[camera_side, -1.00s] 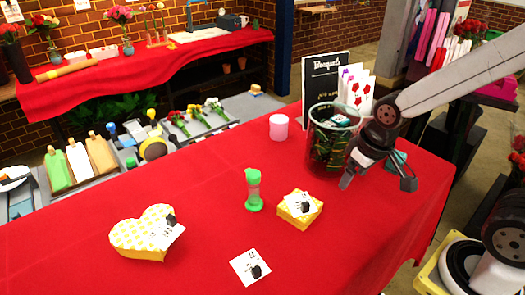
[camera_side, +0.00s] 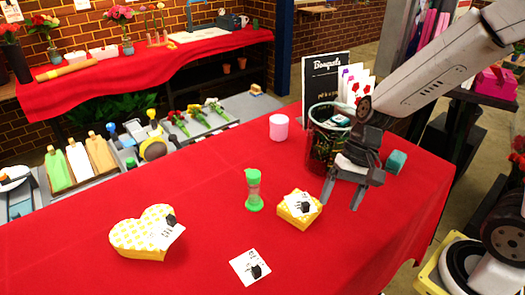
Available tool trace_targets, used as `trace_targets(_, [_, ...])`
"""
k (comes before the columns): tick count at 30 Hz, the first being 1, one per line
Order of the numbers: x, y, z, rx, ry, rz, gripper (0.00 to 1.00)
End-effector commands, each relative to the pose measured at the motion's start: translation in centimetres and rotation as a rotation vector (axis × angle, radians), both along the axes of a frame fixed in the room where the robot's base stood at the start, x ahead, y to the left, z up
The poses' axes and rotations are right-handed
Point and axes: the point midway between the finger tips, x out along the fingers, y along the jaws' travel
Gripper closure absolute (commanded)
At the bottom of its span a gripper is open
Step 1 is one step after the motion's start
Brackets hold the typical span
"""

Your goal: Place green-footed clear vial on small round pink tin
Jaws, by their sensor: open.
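The green-footed clear vial (camera_side: 254,190) stands upright on the red tablecloth near the middle, with a green cap and green foot. The small round pink tin (camera_side: 279,127) stands on the cloth behind and to the right of the vial, its top clear. My gripper (camera_side: 341,203) is open and empty, fingers pointing down, to the right of the vial and just right of the square yellow box. It touches neither the vial nor the tin.
A square yellow box (camera_side: 299,209) with a card and black piece on it stands between vial and gripper. A heart-shaped yellow box (camera_side: 143,233) is at left, a white card (camera_side: 250,266) in front. A dark glass vase (camera_side: 322,142) stands behind my gripper, beside a teal block (camera_side: 396,162).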

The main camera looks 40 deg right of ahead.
Motion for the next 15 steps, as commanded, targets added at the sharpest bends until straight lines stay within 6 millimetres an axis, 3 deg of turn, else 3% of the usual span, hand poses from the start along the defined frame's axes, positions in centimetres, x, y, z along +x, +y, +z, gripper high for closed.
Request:
trace_targets(8, [1.9, 3.7, 0.3, 0.305, 0.222, -0.303, 0.15])
trace_targets(15, [5.4, 5.7, 1.3, 0.584, 0.375, -0.556, 0.15])
